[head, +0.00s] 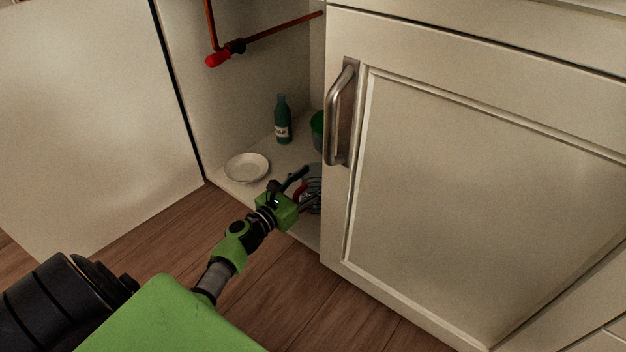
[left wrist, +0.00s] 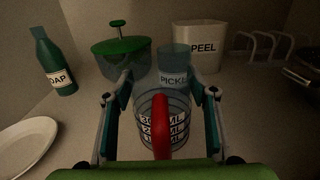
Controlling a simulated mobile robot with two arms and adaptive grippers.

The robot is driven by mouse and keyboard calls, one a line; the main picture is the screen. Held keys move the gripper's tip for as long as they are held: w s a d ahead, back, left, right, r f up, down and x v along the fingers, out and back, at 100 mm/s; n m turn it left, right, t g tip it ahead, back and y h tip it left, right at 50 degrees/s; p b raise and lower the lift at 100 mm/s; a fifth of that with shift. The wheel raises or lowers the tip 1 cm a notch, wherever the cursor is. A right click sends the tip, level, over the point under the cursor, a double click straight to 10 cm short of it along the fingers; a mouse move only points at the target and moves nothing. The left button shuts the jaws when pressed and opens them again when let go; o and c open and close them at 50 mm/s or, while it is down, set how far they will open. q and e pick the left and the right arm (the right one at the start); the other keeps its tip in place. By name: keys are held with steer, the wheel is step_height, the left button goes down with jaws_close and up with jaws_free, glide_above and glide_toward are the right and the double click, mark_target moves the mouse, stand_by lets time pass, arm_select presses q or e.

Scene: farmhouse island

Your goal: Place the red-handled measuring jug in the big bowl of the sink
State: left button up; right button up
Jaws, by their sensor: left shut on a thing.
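The measuring jug (left wrist: 178,103) is clear, with dark ML markings and a red handle (left wrist: 161,128) facing my left wrist camera. It stands upright in the low cabinet. In the head view the jug (head: 315,189) shows only partly, beside the closed door's edge and behind my gripper. My left gripper (head: 300,187) reaches into the cabinet. In the left wrist view its fingers (left wrist: 162,92) are on both sides of the jug, shut on it. The sink and its big bowl are not in view, nor is my right gripper.
Around the jug are a white plate (head: 246,168), a green soap bottle (head: 283,122), a green-lidded container (left wrist: 120,62), a pickle jar (left wrist: 174,64), a PEEL bin (left wrist: 201,45) and a rack (left wrist: 263,45). A closed door (head: 480,190) with handle borders the opening on the right. A red pipe (head: 280,30) runs above.

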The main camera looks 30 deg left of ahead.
arm_select(q)
steer(key=shift+f, duration=0.3)
steer(key=o, duration=1.3)
step_height(320, 180, up, 10)
